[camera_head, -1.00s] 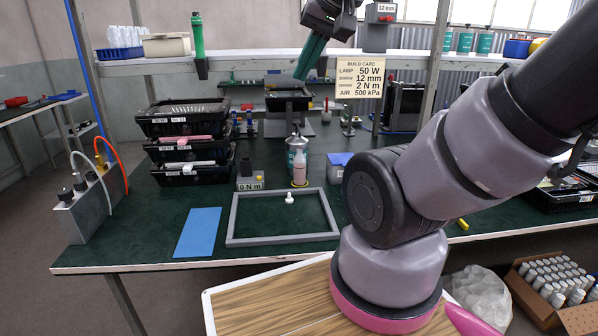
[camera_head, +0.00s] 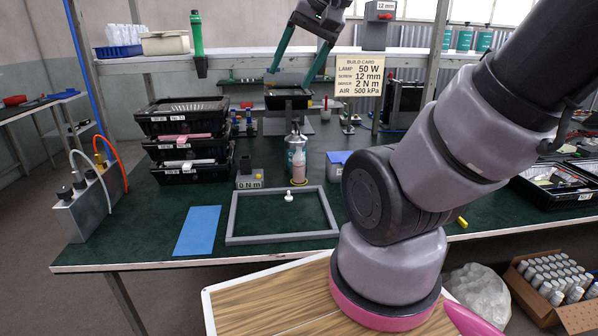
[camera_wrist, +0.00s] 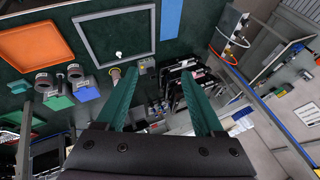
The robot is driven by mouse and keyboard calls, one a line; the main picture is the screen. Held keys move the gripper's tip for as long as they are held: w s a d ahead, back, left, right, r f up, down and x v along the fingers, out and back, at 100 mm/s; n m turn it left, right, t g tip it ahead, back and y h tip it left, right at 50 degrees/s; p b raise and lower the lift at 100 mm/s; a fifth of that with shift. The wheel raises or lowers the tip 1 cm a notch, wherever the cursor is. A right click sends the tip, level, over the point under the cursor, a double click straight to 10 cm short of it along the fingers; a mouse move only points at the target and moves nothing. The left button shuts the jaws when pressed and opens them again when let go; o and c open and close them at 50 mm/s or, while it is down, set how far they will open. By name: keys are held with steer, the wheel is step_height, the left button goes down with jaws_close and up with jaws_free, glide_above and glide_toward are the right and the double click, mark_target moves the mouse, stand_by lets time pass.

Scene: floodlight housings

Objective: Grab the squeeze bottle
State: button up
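The squeeze bottle (camera_head: 299,172) stands upright on the green bench in the head view, with pinkish contents and a pale nozzle. It has a yellow ring around its base. A silver can with a teal label (camera_head: 292,143) stands close behind it. My gripper (camera_head: 290,78) is high above the bench, near the upper shelf, open and empty. Its two teal fingers are spread apart and clear of the bottle. The wrist view shows the open fingers (camera_wrist: 158,68) over the bench.
A grey frame (camera_head: 232,219) with a small white piece lies in front of the bottle. Stacked black trays (camera_head: 190,180) stand left, a grey block (camera_head: 249,181) close left, and a blue-topped box (camera_head: 338,160) right. The shelf (camera_head: 240,62) and a hanging green tool (camera_head: 197,40) are near my gripper.

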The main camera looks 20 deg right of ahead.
steer(key=w+a+f+m+g+y, duration=0.1)
steer(key=w+a+f+m+y, duration=0.15)
steer(key=w, duration=0.45)
steer(key=w+a+f+m+y, duration=0.15)
steer(key=w+m+y, duration=0.25)
steer(key=w, duration=0.4)
steer(key=w+a+f+m+g+y, duration=0.1)
steer(key=w+f+m+y, duration=0.2)
steer(key=w, duration=0.4)
steer(key=w+d+f+m+t, duration=0.3)
steer(key=w+d+f+m, duration=0.15)
steer(key=w, duration=0.25)
steer(key=w+d+f+m+t, duration=0.3)
steer(key=w+d+f+t, duration=0.15)
steer(key=w, duration=0.25)
steer(key=m+t+h, duration=0.6)
steer(key=m+h, duration=0.4)
steer(key=m, duration=0.3)
glide_toward(300, 151)
steer(key=w, duration=0.5)
steer(key=shift+w+a+r, duration=0.1)
steer(key=shift+w+a, duration=0.15)
steer(key=shift+a, duration=0.1)
steer(key=shift+w+a+f, duration=0.1)
steer(key=shift+w+a, duration=0.05)
steer(key=shift+w, duration=1.3)
steer(key=shift+w+a+f, duration=0.1)
steer(key=shift+w+a, duration=0.05)
steer(key=shift+w, duration=1.3)
jaws_close()
